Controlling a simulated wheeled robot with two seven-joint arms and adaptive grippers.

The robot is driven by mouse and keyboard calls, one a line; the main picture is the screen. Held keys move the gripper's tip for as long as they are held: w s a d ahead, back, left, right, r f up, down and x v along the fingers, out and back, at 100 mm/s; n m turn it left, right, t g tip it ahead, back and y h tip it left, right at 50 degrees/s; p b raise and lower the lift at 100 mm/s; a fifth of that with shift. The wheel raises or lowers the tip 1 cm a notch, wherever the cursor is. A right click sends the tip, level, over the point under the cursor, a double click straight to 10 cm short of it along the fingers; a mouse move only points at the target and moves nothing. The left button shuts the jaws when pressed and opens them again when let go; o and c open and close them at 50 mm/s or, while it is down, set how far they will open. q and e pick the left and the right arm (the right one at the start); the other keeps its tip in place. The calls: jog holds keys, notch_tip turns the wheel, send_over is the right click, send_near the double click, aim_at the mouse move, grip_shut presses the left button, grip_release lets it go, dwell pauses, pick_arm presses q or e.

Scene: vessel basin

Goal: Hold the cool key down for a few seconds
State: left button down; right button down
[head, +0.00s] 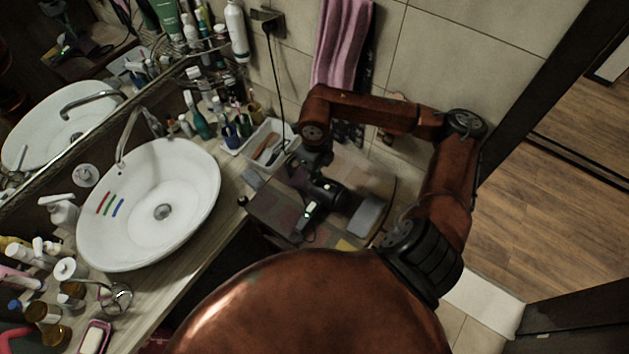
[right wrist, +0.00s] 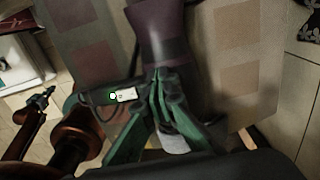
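A dark hair dryer (head: 328,190) lies on the patterned surface of a low stand beside the counter. A white panel with a lit green spot (head: 308,212) shows on it. In the right wrist view its purple-grey barrel (right wrist: 158,30) is beyond my fingertips, and the panel with the green light (right wrist: 122,95) is just left of them. My right gripper (right wrist: 159,76) has its green fingers together with nothing visible between them. In the head view it (head: 318,172) is over the dryer, partly hidden by my arm. I cannot tell whether the tips touch it.
A grey block (head: 368,215) lies right of the dryer. A white tray (head: 255,150) of small items stands behind it. The white basin (head: 185,170) is at left, with bottles crowding the counter. A pink towel (head: 340,45) hangs on the wall.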

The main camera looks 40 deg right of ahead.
jog(key=shift+r, duration=0.15)
dwell(0.5)
jog(key=shift+r+p, duration=1.55)
jog(key=shift+r, duration=1.8)
